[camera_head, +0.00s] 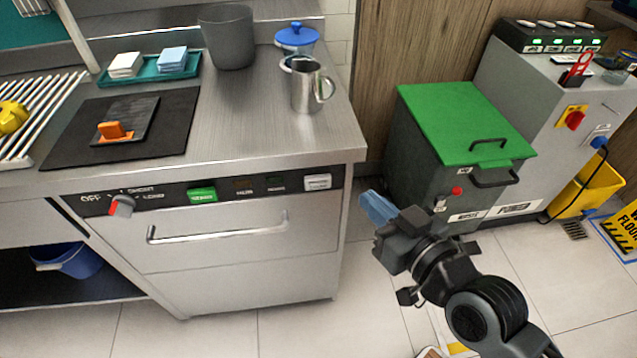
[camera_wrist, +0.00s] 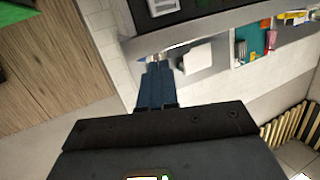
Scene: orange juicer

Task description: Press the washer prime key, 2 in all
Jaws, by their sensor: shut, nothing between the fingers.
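The washer's front panel (camera_head: 236,197) is set under the steel counter. It carries a red-tipped dial (camera_head: 122,206), a green key (camera_head: 202,195) and a pale grey key (camera_head: 317,183) at its right end. The lettering on the pale key is too small to read surely, so I cannot confirm which is the prime key. My gripper (camera_head: 376,207) is right of the washer and clear of the panel, with its blue fingers pointing up and left. In the wrist view the fingers (camera_wrist: 157,86) are together and empty. The keys cannot be made out there.
A door handle (camera_head: 217,229) juts out below the panel. A metal jug (camera_head: 307,86) and a blue-lidded container (camera_head: 297,40) stand on the counter (camera_head: 240,121). A green-lidded bin (camera_head: 465,122) stands behind my gripper. The floor in front of the washer is clear.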

